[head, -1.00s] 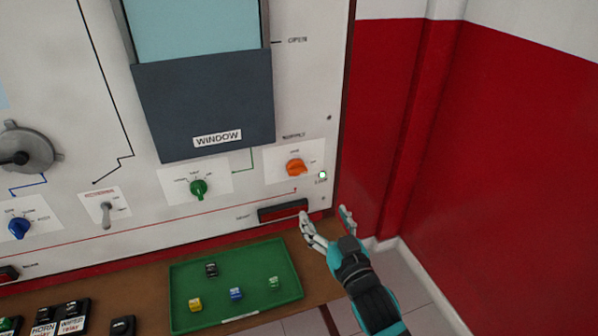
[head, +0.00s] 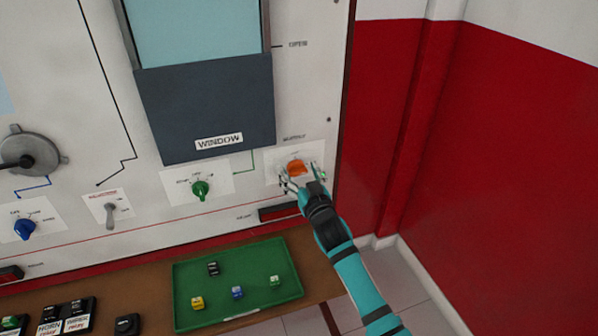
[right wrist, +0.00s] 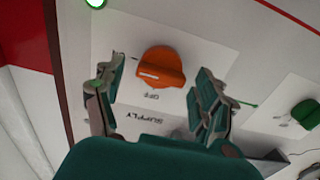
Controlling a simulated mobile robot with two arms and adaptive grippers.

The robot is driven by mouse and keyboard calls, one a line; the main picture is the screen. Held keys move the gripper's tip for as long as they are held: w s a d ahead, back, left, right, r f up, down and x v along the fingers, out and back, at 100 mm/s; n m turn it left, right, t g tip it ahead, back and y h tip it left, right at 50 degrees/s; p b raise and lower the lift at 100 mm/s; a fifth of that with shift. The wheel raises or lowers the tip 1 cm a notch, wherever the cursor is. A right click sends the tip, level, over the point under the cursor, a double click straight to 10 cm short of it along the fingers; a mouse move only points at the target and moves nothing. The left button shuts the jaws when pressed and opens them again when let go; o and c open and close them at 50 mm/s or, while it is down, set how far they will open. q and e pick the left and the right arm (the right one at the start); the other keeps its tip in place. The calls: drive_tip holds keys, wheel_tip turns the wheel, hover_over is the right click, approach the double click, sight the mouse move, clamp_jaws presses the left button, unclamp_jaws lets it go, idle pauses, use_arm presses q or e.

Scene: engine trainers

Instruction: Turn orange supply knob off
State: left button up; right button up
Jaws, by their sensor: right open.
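The orange supply knob (head: 297,167) sits on a white label plate near the right edge of the upright panel. It also shows in the right wrist view (right wrist: 161,68), with a pale pointer line and the words OFF and SUPPLY beside it. My right gripper (head: 302,176) is open, its fingers reaching up to the knob in the head view. In the right wrist view the open fingers (right wrist: 160,85) stand on either side of the knob, with a gap to each side. Nothing is held. My left gripper is not in view.
A lit green lamp (right wrist: 96,3) is beside the knob. A green knob (head: 200,188) is to the left, and a dark red display (head: 279,212) is below. A green tray (head: 240,316) with several small coloured blocks lies on the table. A red wall (head: 500,160) stands at right.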

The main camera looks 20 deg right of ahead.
drive_tip(key=shift+w, duration=0.2)
drive_tip(key=c, duration=1.2)
